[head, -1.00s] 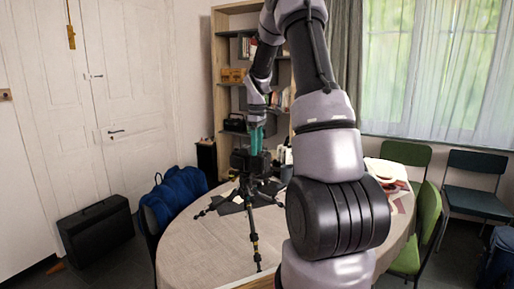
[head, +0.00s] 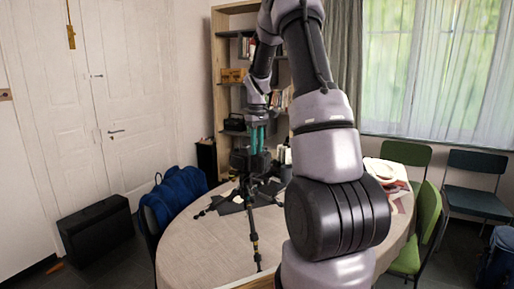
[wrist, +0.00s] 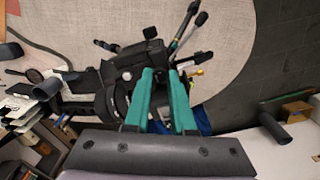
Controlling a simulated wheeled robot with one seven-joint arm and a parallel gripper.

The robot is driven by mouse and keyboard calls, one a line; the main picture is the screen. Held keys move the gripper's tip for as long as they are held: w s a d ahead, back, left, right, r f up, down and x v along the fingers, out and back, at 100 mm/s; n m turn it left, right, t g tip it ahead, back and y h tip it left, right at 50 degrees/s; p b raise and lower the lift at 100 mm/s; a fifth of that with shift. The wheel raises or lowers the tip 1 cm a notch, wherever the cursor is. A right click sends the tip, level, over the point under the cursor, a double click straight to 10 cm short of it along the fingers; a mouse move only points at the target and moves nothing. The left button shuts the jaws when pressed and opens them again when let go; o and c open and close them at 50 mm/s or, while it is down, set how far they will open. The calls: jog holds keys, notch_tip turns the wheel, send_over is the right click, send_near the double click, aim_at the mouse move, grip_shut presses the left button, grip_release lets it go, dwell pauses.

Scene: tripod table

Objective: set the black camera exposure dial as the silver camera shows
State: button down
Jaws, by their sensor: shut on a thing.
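The black camera (head: 240,160) sits on a tripod (head: 252,220) standing on the round table. It also shows in the wrist view (wrist: 122,72), with its lens side partly behind my left finger. My gripper (head: 257,146) points down at the camera's top from above. In the wrist view its two teal fingers (wrist: 163,78) meet the camera's top with a small gap between them, shut on what I take to be the exposure dial. The dial itself and its markings are hidden by the fingertips. I cannot make out the silver camera in either view.
The table (head: 195,250) holds dark flat items around the tripod's legs and papers at the right. A shelf (head: 222,90) stands behind. Chairs (head: 428,215) stand right, a blue jacket (head: 175,198) hangs left. The front left tabletop is clear.

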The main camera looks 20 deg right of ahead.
jog(key=m, duration=0.5)
jog(key=shift+m, duration=0.3)
jog(key=m, duration=0.5)
jog(key=shift+m, duration=0.3)
jog(key=c, duration=0.8)
grip_release()
jog(key=shift+o, duration=0.2)
